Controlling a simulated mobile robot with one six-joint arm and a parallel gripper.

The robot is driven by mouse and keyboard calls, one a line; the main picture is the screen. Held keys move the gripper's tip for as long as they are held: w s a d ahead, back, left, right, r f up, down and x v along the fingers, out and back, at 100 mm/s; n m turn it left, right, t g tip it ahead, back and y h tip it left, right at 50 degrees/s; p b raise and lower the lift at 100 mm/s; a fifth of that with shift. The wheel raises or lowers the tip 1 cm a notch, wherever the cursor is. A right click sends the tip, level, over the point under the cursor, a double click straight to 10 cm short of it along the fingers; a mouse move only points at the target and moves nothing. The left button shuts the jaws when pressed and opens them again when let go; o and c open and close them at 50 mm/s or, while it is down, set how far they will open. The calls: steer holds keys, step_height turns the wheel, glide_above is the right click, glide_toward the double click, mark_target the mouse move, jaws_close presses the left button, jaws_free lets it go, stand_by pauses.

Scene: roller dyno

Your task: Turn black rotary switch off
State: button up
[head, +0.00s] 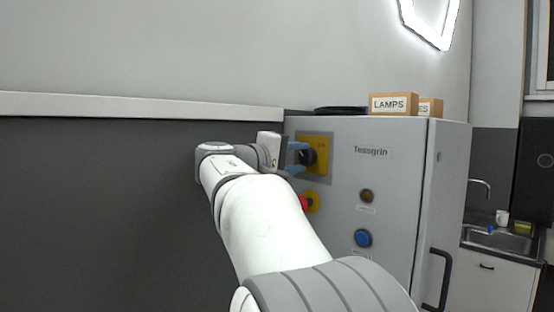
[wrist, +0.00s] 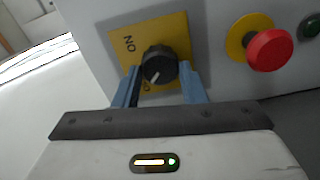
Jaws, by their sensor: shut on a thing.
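The black rotary switch (wrist: 159,65) sits on a yellow plate (wrist: 117,41) on the grey cabinet. In the wrist view its white mark points toward the lower left of the picture, and "ON" is printed on the plate to the left. In the head view the switch (head: 308,157) is partly hidden by my gripper. My gripper (wrist: 160,84) has its blue fingers on either side of the knob, shut on it. The lettering below the knob is mostly hidden by the gripper.
A red mushroom button (wrist: 270,50) on a yellow ring is beside the plate. An amber lamp (head: 367,196) and a blue button (head: 362,238) are lower on the cabinet (head: 400,150). A box labelled LAMPS (head: 393,104) stands on top. A sink (head: 500,240) is at the right.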

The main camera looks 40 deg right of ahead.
steer(key=shift+r, duration=0.35)
steer(key=o, duration=0.9)
steer(key=shift+w+d+f, duration=0.3)
steer(key=shift+o, duration=0.4)
steer(key=shift+w+d+f, duration=0.1)
steer(key=shift+w+f, duration=0.1)
steer(key=shift+w, duration=0.1)
steer(key=shift+s+a+r, duration=0.2)
steer(key=shift+s+a, duration=0.4)
steer(key=shift+s, duration=0.15)
steer(key=a+b, duration=0.1)
steer(key=a, duration=0.6)
steer(key=shift+w+f, duration=0.25)
steer(key=shift+w, duration=0.2)
